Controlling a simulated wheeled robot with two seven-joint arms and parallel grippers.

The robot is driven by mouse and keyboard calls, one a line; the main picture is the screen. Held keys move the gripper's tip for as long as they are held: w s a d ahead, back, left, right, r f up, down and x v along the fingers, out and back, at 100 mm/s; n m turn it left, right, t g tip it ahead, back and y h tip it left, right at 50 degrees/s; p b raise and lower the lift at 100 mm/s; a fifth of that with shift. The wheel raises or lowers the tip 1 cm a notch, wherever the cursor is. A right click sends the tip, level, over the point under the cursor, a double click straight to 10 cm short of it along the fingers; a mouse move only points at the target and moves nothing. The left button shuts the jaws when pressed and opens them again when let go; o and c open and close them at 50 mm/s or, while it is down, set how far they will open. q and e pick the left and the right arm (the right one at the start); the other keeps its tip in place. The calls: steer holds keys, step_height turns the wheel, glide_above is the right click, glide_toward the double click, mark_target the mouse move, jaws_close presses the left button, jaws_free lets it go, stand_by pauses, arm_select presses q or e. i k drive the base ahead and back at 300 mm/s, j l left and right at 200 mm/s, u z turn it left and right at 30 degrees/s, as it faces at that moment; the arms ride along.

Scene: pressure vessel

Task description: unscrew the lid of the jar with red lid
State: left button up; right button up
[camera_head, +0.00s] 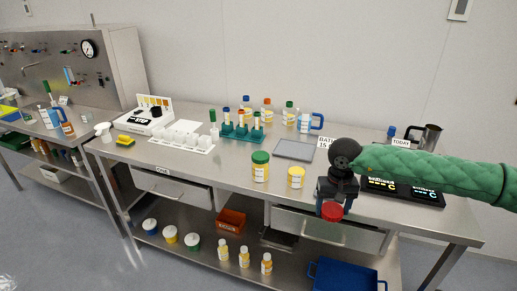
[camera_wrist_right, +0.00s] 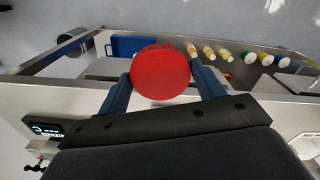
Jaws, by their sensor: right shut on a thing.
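My right gripper (camera_head: 332,205) is shut on a round red lid (camera_head: 332,211), in front of the bench's front edge and above the drawer front. In the right wrist view, the red lid (camera_wrist_right: 160,72) sits between the two blue fingers of my right gripper (camera_wrist_right: 163,82), its flat face toward the camera. No jar body shows below or around the lid in either view, so I cannot tell whether a jar is attached behind it. My left gripper is not in view.
Dark scales (camera_head: 400,188) stand to the right. A blue tray (camera_head: 345,276) is low down at the front.

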mark_target(296, 171)
steer(key=i+j+u, duration=0.6)
steer(key=i, duration=0.35)
steer(key=j, duration=0.05)
